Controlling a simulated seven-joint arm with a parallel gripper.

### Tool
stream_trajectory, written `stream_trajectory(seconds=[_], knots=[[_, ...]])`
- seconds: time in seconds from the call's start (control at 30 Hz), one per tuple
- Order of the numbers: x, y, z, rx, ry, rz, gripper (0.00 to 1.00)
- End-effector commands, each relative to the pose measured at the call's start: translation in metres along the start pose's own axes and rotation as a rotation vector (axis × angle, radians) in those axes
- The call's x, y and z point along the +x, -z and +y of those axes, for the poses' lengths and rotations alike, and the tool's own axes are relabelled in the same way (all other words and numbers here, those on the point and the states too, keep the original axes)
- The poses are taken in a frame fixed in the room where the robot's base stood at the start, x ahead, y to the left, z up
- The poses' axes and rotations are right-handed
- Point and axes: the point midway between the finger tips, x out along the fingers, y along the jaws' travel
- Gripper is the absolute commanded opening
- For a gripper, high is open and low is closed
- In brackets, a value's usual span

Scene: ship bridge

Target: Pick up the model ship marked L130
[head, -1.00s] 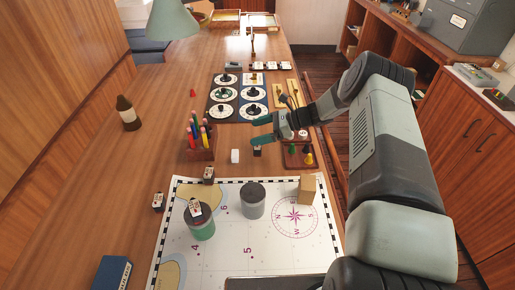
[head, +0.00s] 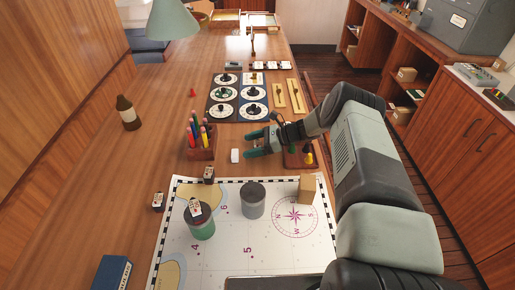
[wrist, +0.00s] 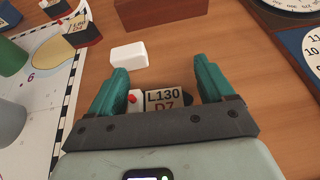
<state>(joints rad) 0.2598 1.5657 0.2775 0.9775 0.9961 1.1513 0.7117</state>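The model ship marked L130 (wrist: 163,97) shows in the wrist view, its white label reading L130 D7, with a small red part at its left. It lies between the two teal fingers of my gripper (wrist: 162,85), close to the palm. The fingers are apart, with a narrow gap on each side of the ship. The palm edge hides its lower part. In the head view my gripper (head: 260,143) is low over the table, just right of a white block (head: 235,155), and largely hides the ship.
The white block (wrist: 129,54) lies just beyond my left finger. Other labelled ships (head: 208,175) stand by the chart (head: 275,255). A pencil holder (head: 201,150) is to the left.

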Motion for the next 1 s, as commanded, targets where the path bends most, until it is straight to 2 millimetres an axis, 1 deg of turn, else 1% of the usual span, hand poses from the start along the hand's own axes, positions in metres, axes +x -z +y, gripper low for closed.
stream_trajectory(seconds=[0.03, 0.2, 0.27, 0.3, 0.47, 0.57, 0.67, 0.9, 1.0], knots=[[0.000, 0.000, 0.000, 0.000, 0.000, 0.000, 0.73], [0.000, 0.000, 0.000, 0.000, 0.000, 0.000, 0.47], [0.000, 0.000, 0.000, 0.000, 0.000, 0.000, 0.38], [0.000, 0.000, 0.000, 0.000, 0.000, 0.000, 0.36], [0.000, -0.001, 0.000, 0.000, 0.000, 0.000, 0.36], [-0.002, -0.005, -0.001, -0.001, 0.000, 0.000, 0.36], [-0.007, -0.017, -0.001, -0.002, 0.000, -0.001, 0.36], [-0.026, -0.062, -0.001, -0.002, 0.001, 0.000, 0.36], [-0.032, -0.077, 0.000, -0.002, 0.000, 0.000, 0.36]])
